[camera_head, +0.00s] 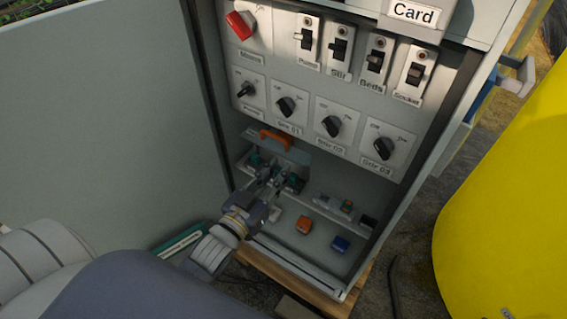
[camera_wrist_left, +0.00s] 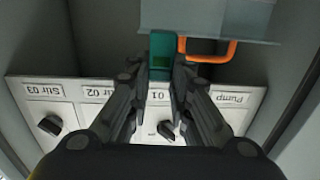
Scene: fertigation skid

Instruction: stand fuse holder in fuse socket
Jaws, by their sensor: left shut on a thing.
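In the left wrist view a teal fuse holder (camera_wrist_left: 161,57) stands between the fingertips of my left gripper (camera_wrist_left: 160,75), which is shut on it. In the head view my left gripper (camera_head: 273,178) reaches into the lower part of the open cabinet, at the shelf. Small teal pieces (camera_head: 255,160) show around its fingertips there; I cannot tell which of them is the held one. The fuse socket cannot be made out clearly; the fingers cover part of the shelf. My right gripper is not in view.
An orange handle (camera_head: 276,139) on a grey clear-looking panel (camera_wrist_left: 230,20) is close to the fingertips. Black knobs (camera_head: 286,106) and switches line the panel above. An orange block (camera_head: 304,225) and a blue block (camera_head: 340,243) lie on the cabinet floor. A yellow tank (camera_head: 505,200) stands right.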

